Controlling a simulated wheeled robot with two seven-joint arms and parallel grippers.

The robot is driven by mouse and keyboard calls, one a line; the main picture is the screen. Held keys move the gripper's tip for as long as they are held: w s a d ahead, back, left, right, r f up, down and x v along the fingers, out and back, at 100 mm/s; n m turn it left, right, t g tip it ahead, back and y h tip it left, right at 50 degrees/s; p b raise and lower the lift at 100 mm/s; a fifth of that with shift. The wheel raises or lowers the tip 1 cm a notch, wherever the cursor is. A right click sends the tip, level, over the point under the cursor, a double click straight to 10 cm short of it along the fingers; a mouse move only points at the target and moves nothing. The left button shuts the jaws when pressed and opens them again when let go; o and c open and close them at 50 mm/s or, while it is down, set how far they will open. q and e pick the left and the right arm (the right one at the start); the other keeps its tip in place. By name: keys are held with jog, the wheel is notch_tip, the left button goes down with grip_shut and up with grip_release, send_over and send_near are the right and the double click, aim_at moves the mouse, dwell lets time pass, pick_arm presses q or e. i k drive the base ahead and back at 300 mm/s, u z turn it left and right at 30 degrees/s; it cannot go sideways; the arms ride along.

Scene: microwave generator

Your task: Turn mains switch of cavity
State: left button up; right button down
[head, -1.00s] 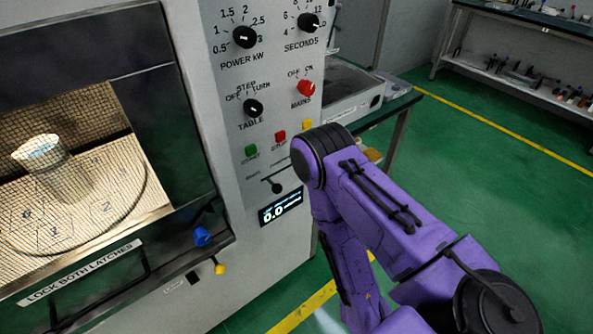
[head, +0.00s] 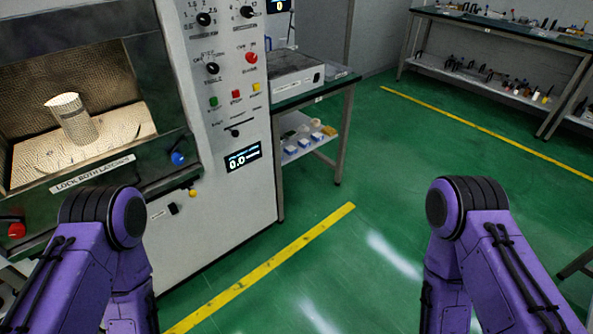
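The mains switch (head: 251,57) is a red knob at the upper right of the grey control panel (head: 222,135), with OFF and ON marked above it. Its exact setting is too small to tell. The panel is part of the microwave cavity cabinet, whose mesh window (head: 30,100) shows a pale cup (head: 74,118) on a plate inside. Both my purple arms show at the bottom left and bottom right. Their grippers are out of view, and neither visible arm part touches the panel.
Black knobs (head: 212,68), small coloured buttons (head: 236,94) and a display reading 0.0 (head: 242,157) share the panel. A blue latch knob (head: 178,158) and a red one (head: 16,230) flank the door's lower edge. A side table (head: 338,110) stands right. Green floor (head: 375,200) is open beyond.

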aim_at(251, 57)
jog(key=u, duration=0.3)
jog(key=i, duration=0.9)
jog(key=k, duration=1.05)
jog(key=z, duration=1.15)
jog(key=i, duration=1.3)
jog(key=u, duration=0.45)
